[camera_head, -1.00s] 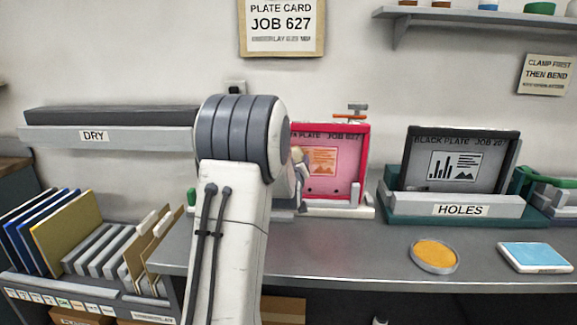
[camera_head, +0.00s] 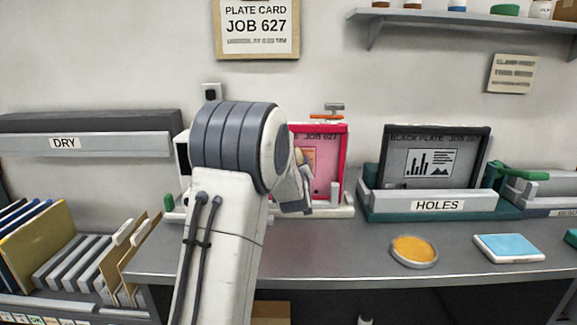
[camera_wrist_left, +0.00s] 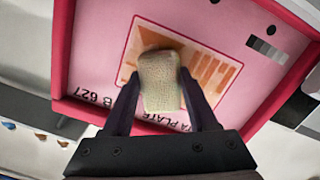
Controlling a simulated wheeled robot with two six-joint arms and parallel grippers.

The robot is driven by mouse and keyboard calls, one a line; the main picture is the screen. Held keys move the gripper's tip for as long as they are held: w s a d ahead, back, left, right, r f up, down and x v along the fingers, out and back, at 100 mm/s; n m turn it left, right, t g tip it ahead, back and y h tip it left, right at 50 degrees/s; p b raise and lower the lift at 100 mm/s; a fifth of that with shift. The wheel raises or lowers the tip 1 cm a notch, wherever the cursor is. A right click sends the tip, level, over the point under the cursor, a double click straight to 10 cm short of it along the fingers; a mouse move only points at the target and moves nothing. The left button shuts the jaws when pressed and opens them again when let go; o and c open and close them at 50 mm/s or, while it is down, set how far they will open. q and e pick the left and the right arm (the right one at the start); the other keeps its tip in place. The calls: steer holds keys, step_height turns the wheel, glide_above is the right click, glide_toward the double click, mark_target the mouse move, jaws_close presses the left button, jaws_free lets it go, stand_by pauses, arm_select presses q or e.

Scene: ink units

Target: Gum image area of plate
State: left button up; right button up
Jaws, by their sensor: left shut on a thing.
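A magenta plate (camera_head: 334,160), marked JOB 627, stands upright in a pale stand on the counter, partly hidden behind my left arm. Its orange image area (camera_wrist_left: 215,72) shows in the left wrist view. My left gripper (camera_head: 303,178) is in front of the plate. It is shut on a beige-green sponge (camera_wrist_left: 160,85), which lies over the left part of the image area in the wrist view. Whether the sponge touches the plate I cannot tell for sure. My right gripper is not in view.
A black plate (camera_head: 432,162) stands in the HOLES rack (camera_head: 437,206). A round dish with an orange-yellow top (camera_head: 414,250) and a blue-topped pad (camera_head: 508,247) lie on the counter front. The DRY rack (camera_head: 90,145) and a folder rack (camera_head: 70,262) are at left.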

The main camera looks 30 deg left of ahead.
mark_target(313, 161)
arm_select(q)
steer(key=shift+w+d+p, duration=0.2)
steer(key=shift+w+d, duration=0.45)
steer(key=shift+d, duration=0.3)
steer(key=shift+w+d+p, duration=0.15)
steer(key=shift+w+d, duration=0.45)
steer(key=shift+d, duration=0.35)
steer(key=shift+s+a+b, duration=0.5)
steer(key=shift+a+b, duration=0.25)
steer(key=shift+a, duration=0.1)
steer(key=shift+s+a+b, duration=0.5)
steer(key=shift+a+b, duration=0.2)
steer(key=shift+a, duration=0.1)
steer(key=shift+s+a+f+b, duration=0.1)
steer(key=shift+s+a+b, duration=0.45)
steer(key=shift+a+b, duration=0.25)
steer(key=s+a+b, duration=0.3)
steer(key=s+a, duration=0.1)
steer(key=a, duration=0.3)
steer(key=shift+a+r+b, duration=0.15)
steer(key=shift+r+b, duration=0.05)
steer(key=shift+b, duration=0.15)
steer(key=shift+s, duration=0.15)
